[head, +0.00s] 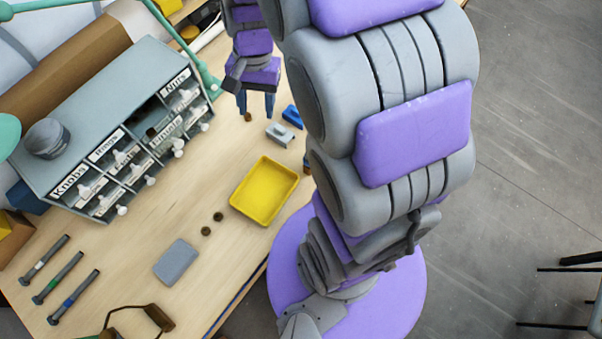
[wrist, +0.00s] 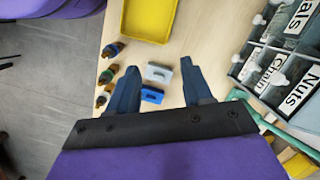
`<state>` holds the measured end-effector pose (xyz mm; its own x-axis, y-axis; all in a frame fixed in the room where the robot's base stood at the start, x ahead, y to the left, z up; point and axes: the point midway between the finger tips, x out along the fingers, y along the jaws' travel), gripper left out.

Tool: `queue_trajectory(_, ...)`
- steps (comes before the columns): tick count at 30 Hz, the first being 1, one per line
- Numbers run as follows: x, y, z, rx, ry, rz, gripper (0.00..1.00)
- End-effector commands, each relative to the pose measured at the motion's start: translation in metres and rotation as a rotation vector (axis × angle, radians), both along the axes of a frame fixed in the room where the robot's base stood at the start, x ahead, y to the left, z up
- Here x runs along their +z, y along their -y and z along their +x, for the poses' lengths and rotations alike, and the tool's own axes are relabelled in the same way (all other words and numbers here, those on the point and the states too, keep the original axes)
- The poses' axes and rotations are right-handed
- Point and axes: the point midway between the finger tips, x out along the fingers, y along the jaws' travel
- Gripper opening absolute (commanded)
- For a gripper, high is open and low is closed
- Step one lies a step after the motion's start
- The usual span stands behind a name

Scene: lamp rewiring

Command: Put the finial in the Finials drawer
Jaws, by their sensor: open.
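My gripper (head: 256,112) is open and points down above the table; both its fingers also show in the wrist view (wrist: 160,66), with nothing held. A small brown piece (head: 248,117), possibly the finial, shows just by the fingertips in the head view. It is too small to be sure, and I cannot make it out in the wrist view. The drawer cabinet (head: 110,95) stands on the left. Its Finials drawer (head: 168,131) is in the middle of the front and appears pulled out, with a dark inside. Part of its label shows in the wrist view (wrist: 302,16).
A grey block (head: 279,133) and a blue block (head: 292,116) lie near my gripper. A yellow tray (head: 264,190) sits nearer, with two small brown pieces (head: 212,224) beside it.

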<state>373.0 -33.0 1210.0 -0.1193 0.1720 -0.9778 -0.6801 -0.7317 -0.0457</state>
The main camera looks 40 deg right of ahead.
Motion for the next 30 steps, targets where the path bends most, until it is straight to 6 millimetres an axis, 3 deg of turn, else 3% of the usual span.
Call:
queue_trajectory(8,0.023,-0.025,-0.073,0.266,0.018,-0.027,0.50)
queue_trajectory(18,0.030,-0.024,-0.161,0.586,0.033,-0.043,0.50)
queue_trajectory(24,0.027,-0.025,-0.193,0.712,0.030,-0.052,0.50)
queue_trajectory(30,0.027,-0.028,-0.197,0.742,0.030,-0.059,0.55)
